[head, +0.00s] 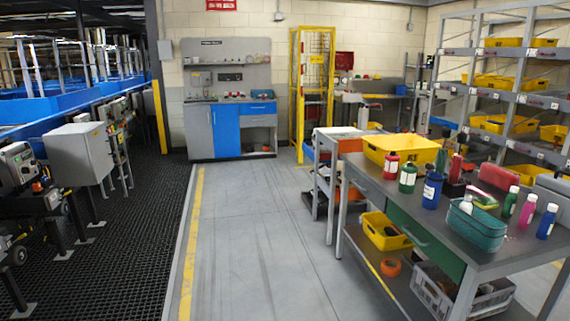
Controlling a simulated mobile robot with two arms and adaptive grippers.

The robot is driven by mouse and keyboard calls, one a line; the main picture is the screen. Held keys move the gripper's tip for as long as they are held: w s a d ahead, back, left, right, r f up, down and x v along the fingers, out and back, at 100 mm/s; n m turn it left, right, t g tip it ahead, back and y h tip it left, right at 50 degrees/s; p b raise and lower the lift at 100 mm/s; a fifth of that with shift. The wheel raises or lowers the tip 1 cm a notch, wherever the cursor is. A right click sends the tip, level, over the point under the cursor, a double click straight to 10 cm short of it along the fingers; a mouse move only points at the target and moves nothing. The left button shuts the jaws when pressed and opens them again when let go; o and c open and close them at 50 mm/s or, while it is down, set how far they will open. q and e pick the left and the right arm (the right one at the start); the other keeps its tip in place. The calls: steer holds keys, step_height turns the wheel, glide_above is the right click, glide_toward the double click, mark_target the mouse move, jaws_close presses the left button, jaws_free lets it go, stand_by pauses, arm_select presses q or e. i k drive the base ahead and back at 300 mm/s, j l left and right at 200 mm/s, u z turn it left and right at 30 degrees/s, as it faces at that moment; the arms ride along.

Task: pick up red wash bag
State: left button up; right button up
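A red, box-like soft item (498,177), which looks like the red wash bag, lies at the back of the grey workbench (400,205) on the right. It is behind several bottles and partly hidden by them. A teal bag-like container (477,224) with a white-capped item sits nearer the bench's front edge. Neither of my grippers is in view.
Bottles, a blue mug-like container (432,190) and a yellow bin (401,151) crowd the bench. A grey crate (440,293) and a yellow bin (385,232) sit on its lower shelf. Grey floor (255,245) left of the bench is clear. Shelving stands behind right.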

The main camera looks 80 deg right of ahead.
mark_target(500, 178)
steer(key=z, duration=3.55)
